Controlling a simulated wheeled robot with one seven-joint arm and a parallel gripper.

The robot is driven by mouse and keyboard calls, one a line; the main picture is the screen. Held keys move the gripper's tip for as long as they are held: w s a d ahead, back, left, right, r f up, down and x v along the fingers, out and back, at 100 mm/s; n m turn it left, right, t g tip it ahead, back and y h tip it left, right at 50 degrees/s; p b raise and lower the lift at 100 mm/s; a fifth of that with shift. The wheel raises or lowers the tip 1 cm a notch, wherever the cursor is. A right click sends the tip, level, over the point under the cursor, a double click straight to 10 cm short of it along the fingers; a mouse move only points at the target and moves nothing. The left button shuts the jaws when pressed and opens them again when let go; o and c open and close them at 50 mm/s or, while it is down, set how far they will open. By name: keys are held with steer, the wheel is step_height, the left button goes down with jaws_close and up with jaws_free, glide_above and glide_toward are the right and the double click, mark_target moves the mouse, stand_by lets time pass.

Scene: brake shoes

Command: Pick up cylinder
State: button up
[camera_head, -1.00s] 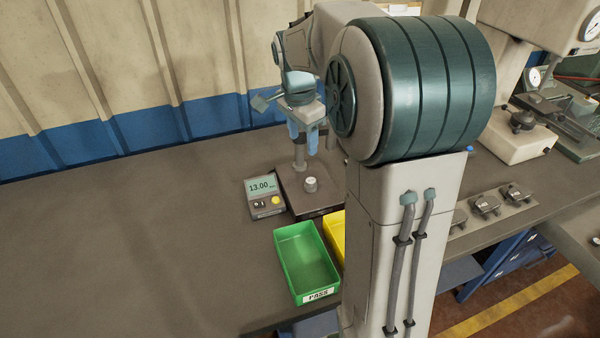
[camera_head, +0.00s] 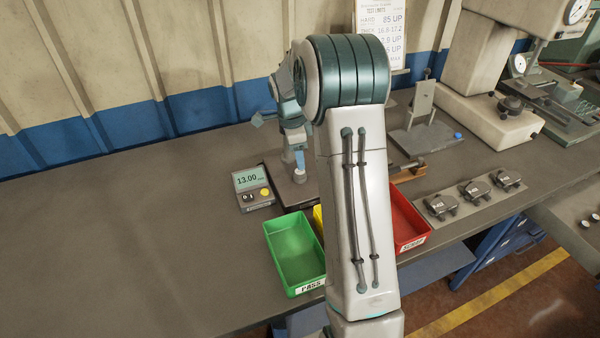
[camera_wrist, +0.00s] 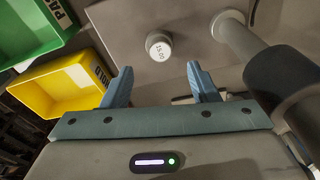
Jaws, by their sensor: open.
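The cylinder (camera_wrist: 158,45) is a small light-grey piece with a marked white top. It stands on the dark plate of a gauge stand, and its side also shows in the head view (camera_head: 299,176), just below my gripper. My gripper (camera_wrist: 159,84) has blue fingers spread apart with nothing between them. In the wrist view the cylinder lies beyond the fingertips, roughly centred between them and apart from both. In the head view my gripper (camera_head: 300,160) points down over the plate.
The gauge post (camera_wrist: 240,40) rises close to the right of the cylinder. A display reading 13.00 (camera_head: 252,188) stands left of the plate. Green (camera_head: 272,228), yellow (camera_wrist: 20,88) and red (camera_head: 398,240) bins sit in front. The left of the bench is clear.

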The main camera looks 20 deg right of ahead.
mark_target(300, 173)
steer(key=shift+d+f+p, duration=0.15)
steer(key=shift+f+p, duration=0.35)
steer(key=shift+f, duration=2.2)
jaws_close()
